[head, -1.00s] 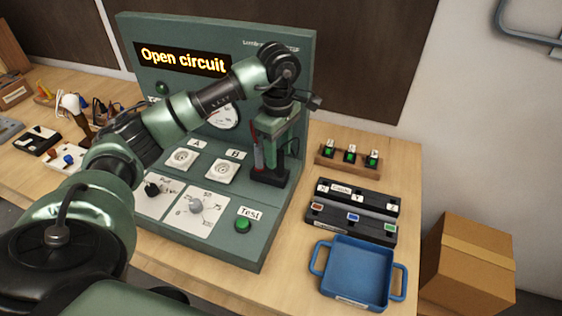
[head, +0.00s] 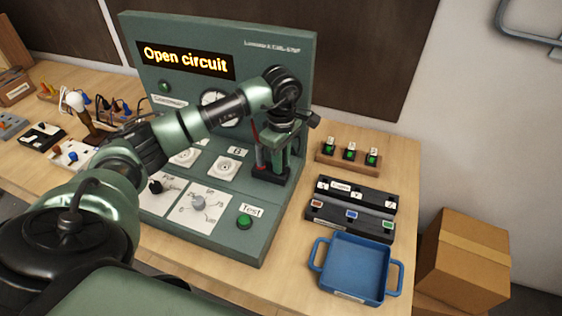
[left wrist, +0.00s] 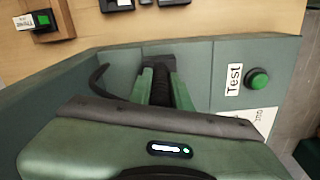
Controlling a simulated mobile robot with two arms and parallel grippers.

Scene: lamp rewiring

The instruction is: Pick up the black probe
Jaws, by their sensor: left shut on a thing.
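The black probe (left wrist: 160,85) is between the two green fingers of my left gripper (left wrist: 161,92) in the left wrist view. The gripper is shut on it. In the head view my left gripper (head: 281,150) points down at the dark probe holder (head: 270,176) on the right part of the green test bench. The red probe (head: 257,148) stands upright in the holder, just left of the fingers. The black probe is mostly hidden by the fingers there, and I cannot tell whether its lower end is still in the holder. My right gripper is not in view.
The bench display (head: 186,61) reads "Open circuit". A green Test button (head: 245,222) sits in front of the holder. To the right are a wooden rack (head: 346,168) with small green-topped parts, black trays (head: 350,222) and an empty blue tray (head: 352,268).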

